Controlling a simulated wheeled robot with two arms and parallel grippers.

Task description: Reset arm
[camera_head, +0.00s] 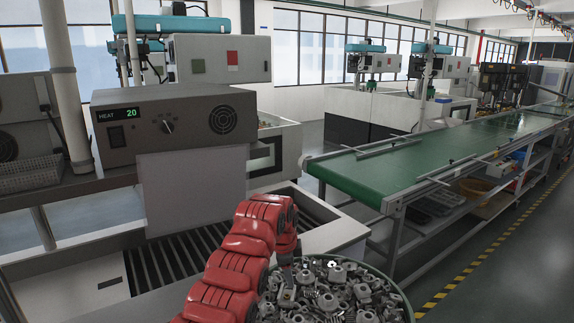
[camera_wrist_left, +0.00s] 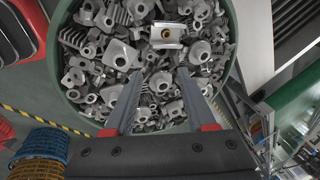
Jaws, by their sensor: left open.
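My left arm is red and shows in the head view at the bottom middle, bent beside a round green bin (camera_head: 398,290) full of grey metal parts (camera_head: 325,290). In the left wrist view my left gripper (camera_wrist_left: 160,74) is open, its two grey fingers apart and pointing over the parts in the green bin (camera_wrist_left: 229,45). No part is clearly held between the fingers. I cannot tell whether the fingertips touch the parts. My right gripper is in neither view.
A heater box (camera_head: 175,122) reading 20 stands above a tank with a slatted bottom (camera_head: 180,262), left of the bin. A green conveyor belt (camera_head: 400,160) runs off to the right. Yellow-black floor tape (camera_head: 470,265) marks a clear aisle. Blue and yellow baskets (camera_wrist_left: 38,150) show in the left wrist view.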

